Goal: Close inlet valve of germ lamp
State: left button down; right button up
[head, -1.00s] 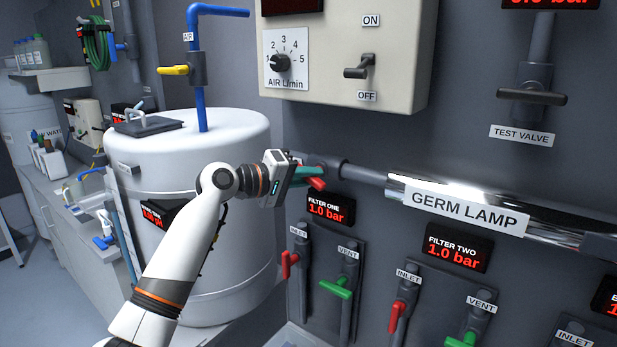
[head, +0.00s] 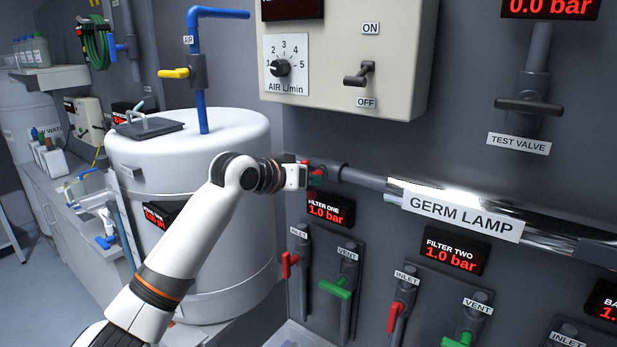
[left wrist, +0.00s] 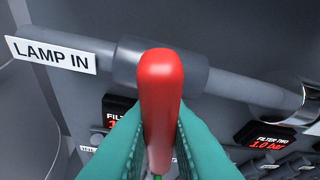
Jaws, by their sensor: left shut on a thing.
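The germ lamp is a shiny metal tube on the wall with a label (head: 463,211) in the head view. A grey pipe (head: 362,178) runs left from it to a valve. In the left wrist view this valve has a red handle (left wrist: 160,95) on a grey body (left wrist: 130,62), beside a "LAMP IN" label (left wrist: 52,55). My left gripper (head: 312,174) is at this valve. Its green fingers (left wrist: 155,140) are shut on the red handle, one on each side. The handle is mostly hidden by the gripper in the head view. My right gripper is not in view.
Below are filter one's red inlet handle (head: 290,262) and green vent handle (head: 336,288), and filter two's red inlet handle (head: 396,316). A white tank (head: 190,250) stands left behind my arm. A control box (head: 345,60) hangs above.

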pick_arm(q)
jog(key=shift+f+m+t+y, duration=0.15)
jog(key=shift+m+t+y, duration=0.15)
jog(key=shift+m+y, duration=0.4)
jog(key=c, duration=1.4)
grip_release()
